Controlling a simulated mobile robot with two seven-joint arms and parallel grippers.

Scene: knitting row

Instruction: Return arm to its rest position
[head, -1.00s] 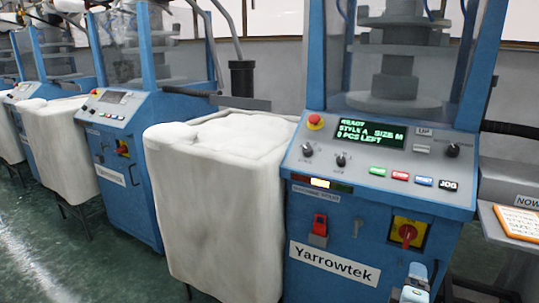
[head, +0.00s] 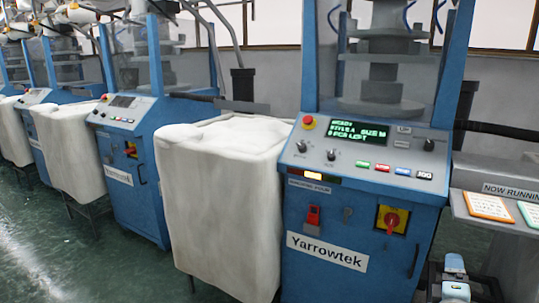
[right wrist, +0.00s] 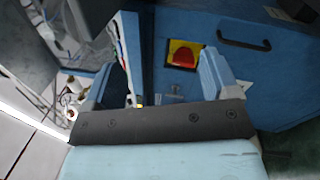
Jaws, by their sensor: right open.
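My right gripper (head: 455,268) shows at the bottom right of the head view, low in front of the right side of the blue Yarrowtek knitting machine (head: 305,215). In the right wrist view my right gripper (right wrist: 160,78) has its two pale blue fingers wide apart with nothing between them. The machine's blue front and its red knob on a yellow plate (right wrist: 183,54) show beyond the fingers; the gripper does not appear to touch them. My left gripper is in no view.
A white covered bin (head: 215,215) stands left of the machine. More blue machines (head: 130,130) line up to the left. A side shelf with an orange-edged card (head: 488,207) and a teal-edged card (head: 532,214) is at the right. Open green floor (head: 70,260) lies at the left.

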